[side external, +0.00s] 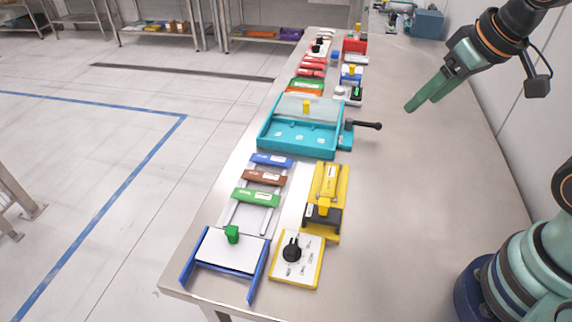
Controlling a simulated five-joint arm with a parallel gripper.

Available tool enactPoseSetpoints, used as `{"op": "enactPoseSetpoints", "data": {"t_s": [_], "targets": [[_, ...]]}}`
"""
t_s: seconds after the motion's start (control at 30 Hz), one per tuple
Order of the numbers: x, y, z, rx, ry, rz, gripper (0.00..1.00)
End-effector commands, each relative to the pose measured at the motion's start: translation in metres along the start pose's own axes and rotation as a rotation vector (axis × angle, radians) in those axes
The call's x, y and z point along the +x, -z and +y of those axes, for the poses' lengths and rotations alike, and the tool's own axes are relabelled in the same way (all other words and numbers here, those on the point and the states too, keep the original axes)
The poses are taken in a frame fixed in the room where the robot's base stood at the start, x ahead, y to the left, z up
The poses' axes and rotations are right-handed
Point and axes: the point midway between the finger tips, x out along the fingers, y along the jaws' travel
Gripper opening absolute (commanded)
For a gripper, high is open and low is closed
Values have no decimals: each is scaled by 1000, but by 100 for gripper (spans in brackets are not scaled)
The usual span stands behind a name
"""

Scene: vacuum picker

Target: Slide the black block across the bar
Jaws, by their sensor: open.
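A black block (330,217) sits across the lower end of a yellow bar-shaped unit (330,180) on the table, with a small yellow piece at its top. The bar lies lengthwise along the table. My gripper (413,105), with long green fingers, is in the upper right, high above the table and well away from the block. It is open and holds nothing. The gap between its fingers is hard to see from this side.
A teal tray (300,145) with a black lever (368,125) stands beyond the bar. A dial panel (297,260) is in front of it. Blue, brown and green sliders (255,197) lie to the left. The table's right side is clear.

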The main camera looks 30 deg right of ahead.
Motion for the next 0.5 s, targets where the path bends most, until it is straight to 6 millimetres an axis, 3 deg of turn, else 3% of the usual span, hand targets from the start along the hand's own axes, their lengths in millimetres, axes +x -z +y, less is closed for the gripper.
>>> {"op": "enactPoseSetpoints", "data": {"t_s": [0.2, 0.27, 0.37, 0.5], "targets": [[0, 0, 0, 0, 0, 0, 69], [0, 0, 0, -1, 0, 0, 52], [1, 2, -5, -23, 8, -14, 52], [9, 8, -25, -120, 38, -82, 52]]}}
